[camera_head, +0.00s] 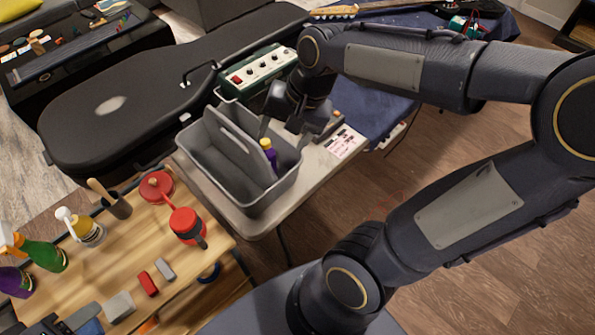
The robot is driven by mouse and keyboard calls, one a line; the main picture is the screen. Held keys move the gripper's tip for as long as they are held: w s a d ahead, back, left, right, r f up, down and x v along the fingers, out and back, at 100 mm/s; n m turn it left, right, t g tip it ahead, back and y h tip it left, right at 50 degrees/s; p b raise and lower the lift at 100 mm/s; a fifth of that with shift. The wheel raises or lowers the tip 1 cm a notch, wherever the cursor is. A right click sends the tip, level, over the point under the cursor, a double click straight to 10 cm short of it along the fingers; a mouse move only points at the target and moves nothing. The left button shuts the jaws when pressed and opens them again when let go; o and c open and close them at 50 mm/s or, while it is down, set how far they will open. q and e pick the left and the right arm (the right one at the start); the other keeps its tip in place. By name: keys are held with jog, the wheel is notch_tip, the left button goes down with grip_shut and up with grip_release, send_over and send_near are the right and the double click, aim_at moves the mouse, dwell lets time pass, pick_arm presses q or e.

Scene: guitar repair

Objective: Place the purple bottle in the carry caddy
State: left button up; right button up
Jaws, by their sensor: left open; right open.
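A purple bottle (270,157) with a yellow top stands inside the grey carry caddy (221,182), in the compartment right of the central handle; its lower part is hidden. My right gripper (292,128) is open above the caddy's back right end, just above and behind the bottle, and appears apart from it. Another purple bottle (15,281), with an orange spray head, is at the left edge on the wooden bench. My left gripper (62,325) is partly cut off at the bottom left corner, low over the bench, open with nothing seen in it.
The wooden bench (95,275) holds a green spray bottle (45,255), a white-topped bottle (85,230), red containers (186,222) and small blocks. A black guitar case (120,105) lies behind. A green amplifier box (258,72) stands behind the caddy.

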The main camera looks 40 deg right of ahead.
jog(key=s+a+n+t, duration=0.3)
jog(key=s+n, duration=0.4)
jog(key=s, duration=0.3)
jog(key=shift+s+a+f+n+y, duration=0.2)
jog(key=shift+s+a+n+y, duration=0.1)
jog(key=shift+a+y, duration=0.1)
